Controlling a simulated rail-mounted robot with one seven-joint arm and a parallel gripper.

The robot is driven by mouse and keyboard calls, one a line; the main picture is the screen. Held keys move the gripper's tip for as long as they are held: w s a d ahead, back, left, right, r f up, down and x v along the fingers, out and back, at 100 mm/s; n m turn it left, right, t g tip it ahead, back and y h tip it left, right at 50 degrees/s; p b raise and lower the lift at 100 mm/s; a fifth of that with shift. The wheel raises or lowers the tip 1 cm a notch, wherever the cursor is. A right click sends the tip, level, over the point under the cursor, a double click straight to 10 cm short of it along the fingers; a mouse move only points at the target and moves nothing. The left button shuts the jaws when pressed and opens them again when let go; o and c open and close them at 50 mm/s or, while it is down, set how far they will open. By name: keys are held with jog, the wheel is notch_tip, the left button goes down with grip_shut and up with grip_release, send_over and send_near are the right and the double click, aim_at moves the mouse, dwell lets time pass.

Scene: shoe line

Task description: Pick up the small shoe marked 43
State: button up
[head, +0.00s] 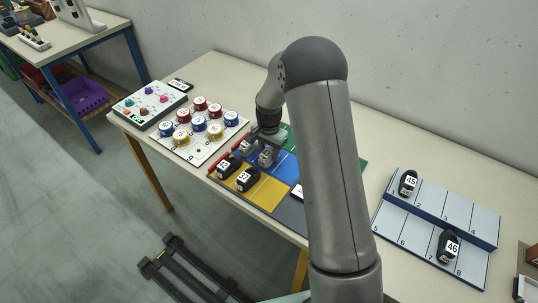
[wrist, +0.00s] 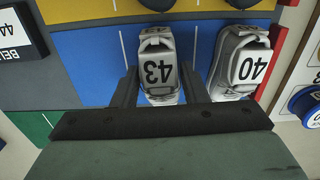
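The small grey shoe marked 43 (wrist: 158,72) sits on the blue section of the mat, its label facing the wrist camera. It also shows in the head view (head: 266,156), just below my gripper (head: 266,138). In the wrist view my gripper (wrist: 160,95) is open, with one dark finger on each side of shoe 43. A gap shows between the left finger and the shoe; the right finger is close to it, and I cannot tell whether it touches. The lower end of the shoe is hidden by the gripper body.
Grey shoe 40 (wrist: 242,66) stands close to the right of the right finger. Dark shoes (head: 245,180) sit on the yellow section. A label block marked 44 (wrist: 16,32) lies on grey. A numbered rack (head: 420,226) holds shoes 45 (head: 407,183) and 46 (head: 447,247).

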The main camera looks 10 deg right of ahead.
jog(key=c, duration=0.4)
jog(key=shift+r, duration=0.1)
